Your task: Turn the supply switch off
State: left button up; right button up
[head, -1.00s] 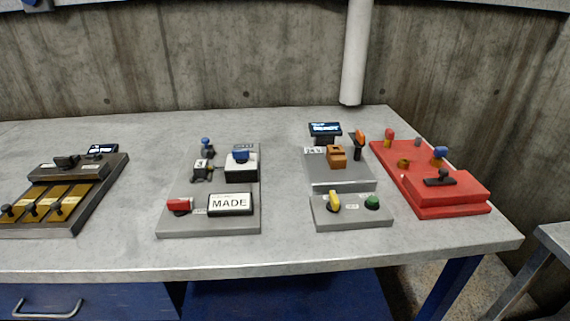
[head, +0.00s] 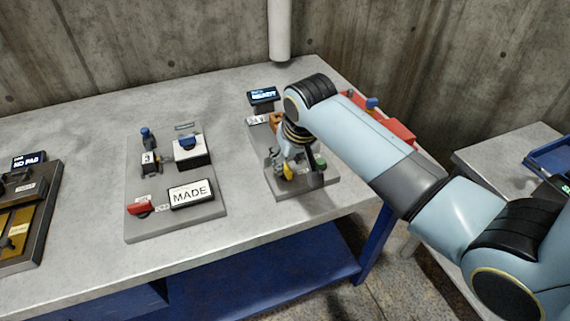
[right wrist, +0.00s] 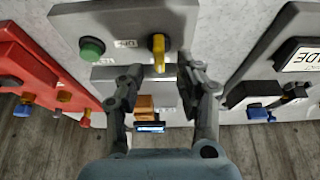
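A yellow switch handle (head: 287,171) stands on the front of a small grey panel (head: 320,184); no legible label shows which switch is the supply switch. In the right wrist view the yellow handle (right wrist: 158,50) lies between and just beyond the fingertips of my right gripper (right wrist: 160,68). The fingers are apart, and I see no contact. In the head view my right gripper (head: 301,168) points down over this panel and partly hides it. A green button (right wrist: 92,48) sits beside the yellow handle. My left gripper is not in view.
Behind the handle are an orange block (right wrist: 145,104) and a small display (head: 263,95). A red panel (right wrist: 40,70) stands close to one side. A grey panel with a red switch (head: 140,206) and a MADE sign (head: 191,193) lies left, with bare table between.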

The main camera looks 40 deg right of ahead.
aim_at(287, 166)
jog(key=shift+x, duration=1.75)
jog(key=shift+c, duration=0.2)
jog(key=shift+s, duration=0.1)
grip_shut()
